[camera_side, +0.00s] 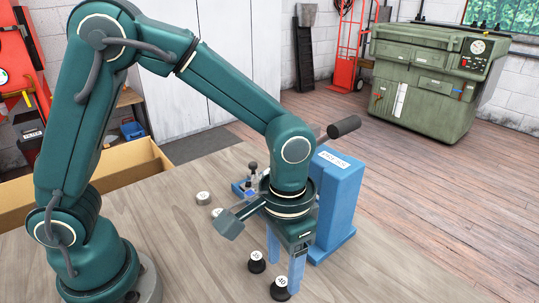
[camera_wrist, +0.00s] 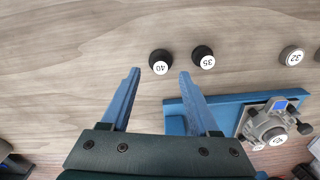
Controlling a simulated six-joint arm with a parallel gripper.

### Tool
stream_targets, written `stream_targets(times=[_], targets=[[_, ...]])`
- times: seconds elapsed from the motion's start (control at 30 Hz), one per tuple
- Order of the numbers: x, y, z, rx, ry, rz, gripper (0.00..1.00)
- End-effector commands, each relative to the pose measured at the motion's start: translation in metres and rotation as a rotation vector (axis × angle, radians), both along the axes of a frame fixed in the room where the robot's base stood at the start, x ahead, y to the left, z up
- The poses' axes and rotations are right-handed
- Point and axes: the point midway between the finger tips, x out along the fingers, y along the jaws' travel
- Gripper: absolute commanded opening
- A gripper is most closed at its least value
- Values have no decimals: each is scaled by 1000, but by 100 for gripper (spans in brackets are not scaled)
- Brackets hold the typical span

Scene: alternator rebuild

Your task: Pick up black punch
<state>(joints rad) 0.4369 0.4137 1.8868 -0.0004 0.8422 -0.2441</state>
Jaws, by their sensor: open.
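Two black punches with white numbered caps stand on the wooden table. One black punch, marked 40 (camera_side: 280,289), is at the table's front in the side view and upper middle of the wrist view (camera_wrist: 160,62). The other black punch, marked 35 (camera_side: 257,263), stands close by and shows just right of it in the wrist view (camera_wrist: 203,57). My gripper (camera_side: 285,275) is open and empty, with its blue fingers pointing down near them. In the wrist view (camera_wrist: 160,76) the 40 punch lies between the fingertip lines, just beyond the tips; the 35 punch is outside the right finger.
A blue press (camera_side: 340,195) with a lever stands close to my gripper; its blue base (camera_wrist: 235,102) lies near the right finger. A grey metal device (camera_wrist: 268,126) is on that base. A silver punch marked 32 (camera_wrist: 292,56) stands right. The table's left is clear.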

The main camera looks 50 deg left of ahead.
Motion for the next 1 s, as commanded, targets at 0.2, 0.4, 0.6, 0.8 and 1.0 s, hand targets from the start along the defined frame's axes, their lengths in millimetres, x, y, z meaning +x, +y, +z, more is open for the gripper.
stream_targets(times=[0.2,0.4,0.6,0.8,1.0], targets=[[-1,1,-28,1,4,1,62],[0,1,-36,-1,-1,1,62],[0,1,-36,-1,-2,1,58],[0,1,-36,-1,-2,1,0],[0,0,-36,-1,-2,1,0]])
